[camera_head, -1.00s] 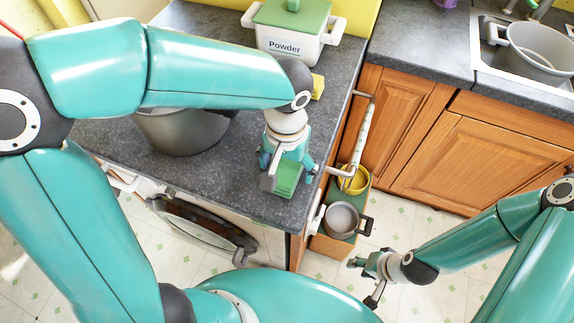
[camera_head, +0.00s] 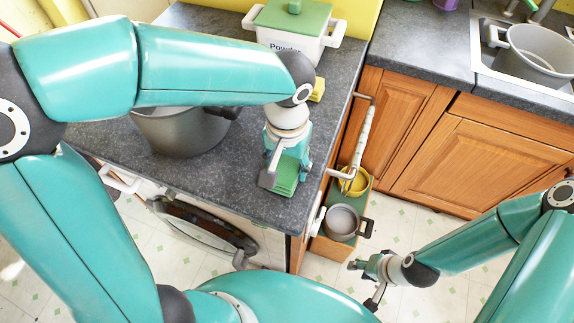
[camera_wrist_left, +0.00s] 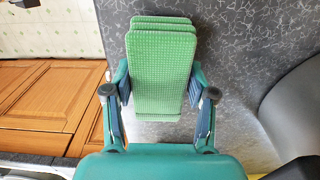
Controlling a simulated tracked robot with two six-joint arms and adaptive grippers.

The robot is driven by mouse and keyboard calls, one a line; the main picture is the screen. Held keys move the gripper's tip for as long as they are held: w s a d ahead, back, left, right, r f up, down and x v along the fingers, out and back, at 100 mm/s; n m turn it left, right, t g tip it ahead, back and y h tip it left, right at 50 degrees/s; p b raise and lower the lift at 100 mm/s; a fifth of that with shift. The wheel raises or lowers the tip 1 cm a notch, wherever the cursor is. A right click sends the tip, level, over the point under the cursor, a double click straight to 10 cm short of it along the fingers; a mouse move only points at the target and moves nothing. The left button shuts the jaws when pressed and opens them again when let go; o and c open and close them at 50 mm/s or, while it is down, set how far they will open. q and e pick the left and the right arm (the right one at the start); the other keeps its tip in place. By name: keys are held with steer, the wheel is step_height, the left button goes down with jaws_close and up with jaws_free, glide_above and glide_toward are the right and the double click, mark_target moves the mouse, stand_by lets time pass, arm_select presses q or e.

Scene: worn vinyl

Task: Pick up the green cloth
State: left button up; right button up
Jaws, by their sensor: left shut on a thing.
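The green cloth (camera_head: 286,178) is a folded, layered, textured pad near the front right corner of the dark worktop. My left gripper (camera_head: 283,172) points down over it and is shut on it. In the left wrist view the cloth (camera_wrist_left: 161,70) sits between the two fingers of the left gripper (camera_wrist_left: 160,95), one finger at each long side. Whether the cloth touches the worktop is hard to tell. My right gripper (camera_head: 366,283) is open and empty, low over the floor at the right.
A grey pot (camera_head: 180,132) stands left of the cloth. A white box labelled Powder (camera_head: 296,40) and a yellow sponge (camera_head: 317,89) are behind. A rail (camera_head: 362,137) runs along the worktop's right side. A box with pots (camera_head: 343,219) sits below on the floor.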

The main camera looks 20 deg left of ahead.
mark_target(286, 165)
arm_select(q)
step_height(286, 165, up, 19)
steer(key=p, duration=0.1)
steer(key=shift+f, duration=0.2)
steer(key=o, duration=0.5)
steer(key=c, duration=0.5)
steer(key=shift+s, duration=0.15)
